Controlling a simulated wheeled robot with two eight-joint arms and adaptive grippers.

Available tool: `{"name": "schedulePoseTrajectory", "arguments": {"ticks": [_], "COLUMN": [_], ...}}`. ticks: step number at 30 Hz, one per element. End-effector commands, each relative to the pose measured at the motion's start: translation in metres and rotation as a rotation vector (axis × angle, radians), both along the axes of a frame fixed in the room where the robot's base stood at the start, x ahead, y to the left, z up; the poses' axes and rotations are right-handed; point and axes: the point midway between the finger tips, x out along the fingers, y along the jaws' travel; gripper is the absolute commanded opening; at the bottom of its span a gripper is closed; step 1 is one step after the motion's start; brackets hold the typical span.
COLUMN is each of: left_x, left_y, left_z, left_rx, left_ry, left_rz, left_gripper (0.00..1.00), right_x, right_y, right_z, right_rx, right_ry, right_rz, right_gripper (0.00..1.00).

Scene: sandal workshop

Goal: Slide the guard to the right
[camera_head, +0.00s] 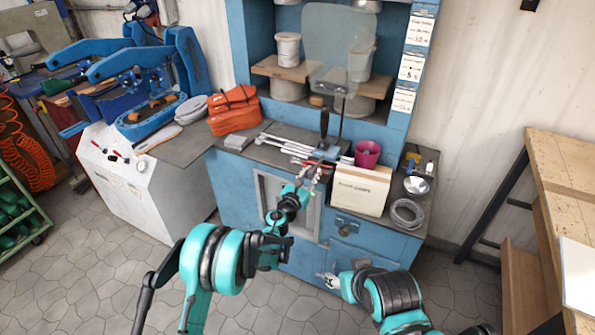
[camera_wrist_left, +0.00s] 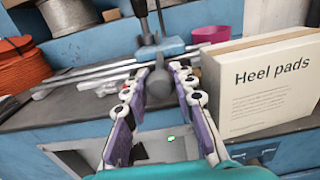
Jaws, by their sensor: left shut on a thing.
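The guard (camera_head: 340,45) is a clear, tinted sheet standing upright on a dark stem above the blue cabinet's counter. Its stem rises from a grey-blue base (camera_head: 327,152) near the counter's front edge. My left gripper (camera_head: 318,170) reaches to the front of this base. In the left wrist view, its fingers (camera_wrist_left: 160,74) are shut on a grey round knob (camera_wrist_left: 159,88) at the front of the base. My right gripper (camera_head: 328,281) is low in front of the cabinet, away from the guard; its finger opening is too small to tell.
Right of the base stand a magenta cup (camera_head: 367,153) and a Heel pads box (camera_head: 360,190), also in the left wrist view (camera_wrist_left: 265,85). White rods (camera_head: 285,146) lie to the left, with orange folded material (camera_head: 233,110) beyond. A cable coil (camera_head: 407,213) lies at right.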

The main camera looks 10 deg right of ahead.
Motion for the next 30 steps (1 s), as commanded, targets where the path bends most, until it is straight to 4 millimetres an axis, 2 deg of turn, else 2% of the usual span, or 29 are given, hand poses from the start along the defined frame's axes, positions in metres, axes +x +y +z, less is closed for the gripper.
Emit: {"name": "schedulePoseTrajectory", "arguments": {"ticks": [6,16,17,18,19,30], "left_x": [-0.0076,-0.0077,-0.0077,-0.0077,-0.0076,-0.0114], "left_y": [-0.0101,-0.0105,-0.0105,-0.0104,-0.0104,-0.0065], "left_z": [-0.0004,-0.0003,-0.0003,-0.0003,-0.0003,-0.0002], "left_rx": [0.0,0.0,0.0,0.0,0.0,0.0], "left_ry": [0.0,0.0,0.0,0.0,0.0,0.0], "left_rz": [-0.001,-0.001,-0.001,-0.001,-0.001,0.001], "left_gripper": [0.0,0.0,0.33,0.43,0.48,0.48], "right_x": [0.0,-0.0001,-0.0001,-0.0001,-0.0001,0.0], "right_y": [0.0,0.0,0.0,0.0,0.0,0.0], "right_z": [-0.0009,-0.0008,-0.0008,-0.0008,-0.0008,-0.0007], "right_rx": [0.0,0.0,0.0,0.0,0.0,0.0], "right_ry": [0.0,0.0,0.0,0.0,0.0,0.0], "right_rz": [0.0,0.0,0.0,0.0,0.0,0.0], "right_gripper": [0.53,0.53,0.53,0.53,0.53,0.53]}}
